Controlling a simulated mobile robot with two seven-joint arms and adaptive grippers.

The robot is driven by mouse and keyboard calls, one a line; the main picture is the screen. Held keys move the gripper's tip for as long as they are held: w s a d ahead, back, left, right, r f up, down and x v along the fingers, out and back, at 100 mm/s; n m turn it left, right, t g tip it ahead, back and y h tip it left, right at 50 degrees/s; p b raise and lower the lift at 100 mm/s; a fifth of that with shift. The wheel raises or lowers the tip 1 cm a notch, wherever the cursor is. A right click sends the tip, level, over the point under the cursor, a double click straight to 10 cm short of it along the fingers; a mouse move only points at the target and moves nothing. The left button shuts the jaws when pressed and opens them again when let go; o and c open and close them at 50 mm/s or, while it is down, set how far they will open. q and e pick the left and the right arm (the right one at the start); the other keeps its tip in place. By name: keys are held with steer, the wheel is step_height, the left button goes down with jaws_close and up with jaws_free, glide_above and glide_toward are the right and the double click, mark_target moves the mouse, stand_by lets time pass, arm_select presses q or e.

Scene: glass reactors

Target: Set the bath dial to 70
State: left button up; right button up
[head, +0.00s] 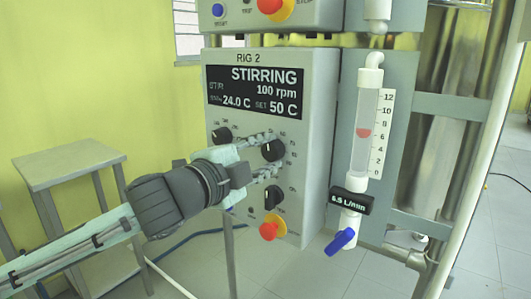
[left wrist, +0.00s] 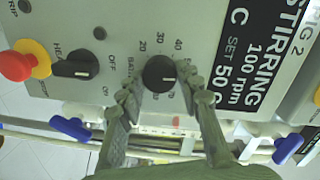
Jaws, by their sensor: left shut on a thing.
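The bath dial (head: 273,150) is a round black knob on the front of the grey RIG 2 box (head: 318,120). My left gripper (head: 266,157) has its two ridged fingers on either side of this dial and is shut on it. The display (head: 255,92) reads STIRRING, 100 rpm, 24.0 C and SET 50 C. My right gripper is not in view.
Another black dial (head: 222,135) is up and left of the bath dial. Below are a black heat switch (head: 272,196) and a red stop button (head: 272,229). A flow tube (head: 365,130) with a blue valve handle (head: 341,241) stands right. A grey stool (head: 75,160) stands left.

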arm_select(q)
steer(key=m, duration=0.6)
steer(key=shift+t, duration=0.3)
steer(key=m, duration=0.6)
steer(key=shift+t, duration=0.3)
steer(key=o, duration=1.1)
steer(key=shift+f, duration=0.1)
steer(key=shift+o, duration=0.2)
steer(key=v, duration=0.7)
steer(key=shift+s, duration=0.2)
steer(key=shift+a, duration=0.15)
